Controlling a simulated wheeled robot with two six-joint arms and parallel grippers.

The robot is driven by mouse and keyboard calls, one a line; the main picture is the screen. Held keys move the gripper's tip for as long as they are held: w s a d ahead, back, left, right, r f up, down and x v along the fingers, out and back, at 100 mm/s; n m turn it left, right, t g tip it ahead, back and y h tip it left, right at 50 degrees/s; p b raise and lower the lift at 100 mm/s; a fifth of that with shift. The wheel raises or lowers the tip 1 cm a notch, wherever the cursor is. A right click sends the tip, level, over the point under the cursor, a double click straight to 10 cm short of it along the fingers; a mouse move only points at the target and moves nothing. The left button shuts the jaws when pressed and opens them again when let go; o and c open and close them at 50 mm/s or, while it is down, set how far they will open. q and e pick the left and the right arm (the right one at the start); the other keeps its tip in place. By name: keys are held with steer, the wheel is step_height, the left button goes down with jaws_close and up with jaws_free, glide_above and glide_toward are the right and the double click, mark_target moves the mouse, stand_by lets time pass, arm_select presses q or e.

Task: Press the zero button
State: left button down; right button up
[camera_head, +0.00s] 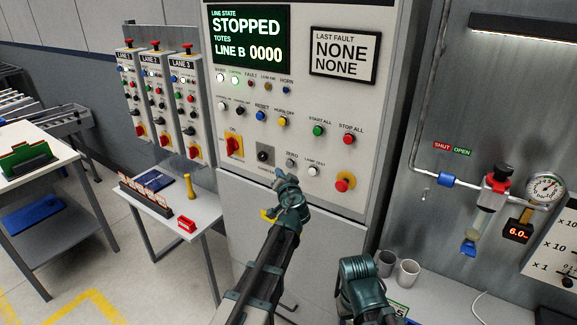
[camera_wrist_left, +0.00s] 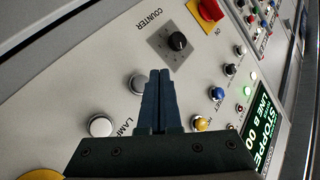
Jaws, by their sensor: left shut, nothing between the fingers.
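The zero button (camera_head: 291,162) is a small grey round button low on the main panel, between the black counter knob (camera_head: 265,154) and the white lamp test button (camera_head: 313,170). My left gripper (camera_head: 281,173) is shut and empty, just below and left of the zero button in the head view. In the left wrist view the shut fingers (camera_wrist_left: 160,75) point at the panel, with the grey zero button (camera_wrist_left: 138,83) just left of them and the knob (camera_wrist_left: 177,41) beyond. I cannot tell whether the fingertips touch the panel. My right gripper's fingers do not show.
Blue (camera_head: 261,116) and yellow (camera_head: 282,122) buttons are above. A display (camera_head: 250,38) reads STOPPED, LINE B 0000. Two cups (camera_head: 408,272) stand on the lower right surface.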

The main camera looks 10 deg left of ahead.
arm_select(q)
steer(key=shift+s+a, duration=0.2)
steer(key=shift+s, duration=0.4)
steer(key=shift+s+a, duration=0.15)
steer(key=shift+s, duration=0.4)
steer(key=s+d+f+g+h, duration=0.1)
steer(key=s+d+f+g, duration=0.2)
steer(key=s+f, duration=0.25)
steer(key=s+d+f+n+g, duration=0.1)
steer(key=s+d+f+g, duration=0.2)
steer(key=s, duration=0.4)
steer(key=s+d+f+g+h, duration=0.1)
steer(key=s+d+f+g, duration=0.15)
steer(key=s+f, duration=0.35)
steer(key=s+d+f+m+g+h, duration=0.1)
steer(key=s+d+f+g+h, duration=0.1)
steer(key=s, duration=0.5)
steer(key=s+d+f+m+g+h, duration=0.1)
steer(key=s+d+f+g, duration=0.1)
steer(key=s+d+g, duration=0.2)
steer(key=s+d, duration=0.2)
steer(key=s, duration=0.2)
steer(key=shift+s+h, duration=0.25)
steer(key=shift+h, duration=0.15)
steer(key=shift+f+g, duration=0.1)
steer(key=shift+g, duration=0.15)
